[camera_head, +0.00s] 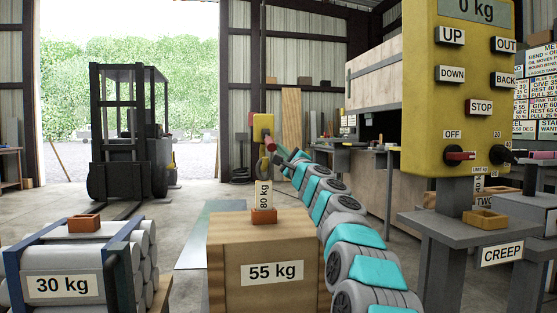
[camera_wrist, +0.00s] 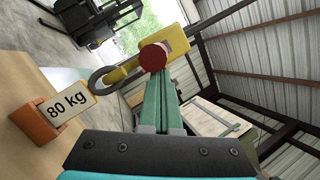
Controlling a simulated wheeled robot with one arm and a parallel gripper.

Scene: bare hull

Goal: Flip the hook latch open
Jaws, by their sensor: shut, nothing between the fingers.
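A yellow hoist block (camera_head: 262,127) hangs above the 55 kg wooden crate (camera_head: 267,273). A grey hook (camera_head: 262,167) hangs under the block, with an 80 kg tag (camera_head: 264,195) below it, standing in an orange holder (camera_head: 264,216) on the crate. In the wrist view the hook (camera_wrist: 105,80) reaches the top of the tag (camera_wrist: 68,104). A round red knob (camera_wrist: 153,57), likely the latch's, sits by the yellow block (camera_wrist: 175,44). My gripper (camera_wrist: 155,77) is shut and empty, its green fingertips just at or under the knob; contact is unclear. The latch's hinge is hidden.
A yellow control panel (camera_head: 468,90) with buttons stands at the right. A 30 kg rack of cylinders (camera_head: 65,260) is at the front left. A forklift (camera_head: 128,130) stands further back. The floor left of the crate is mostly clear.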

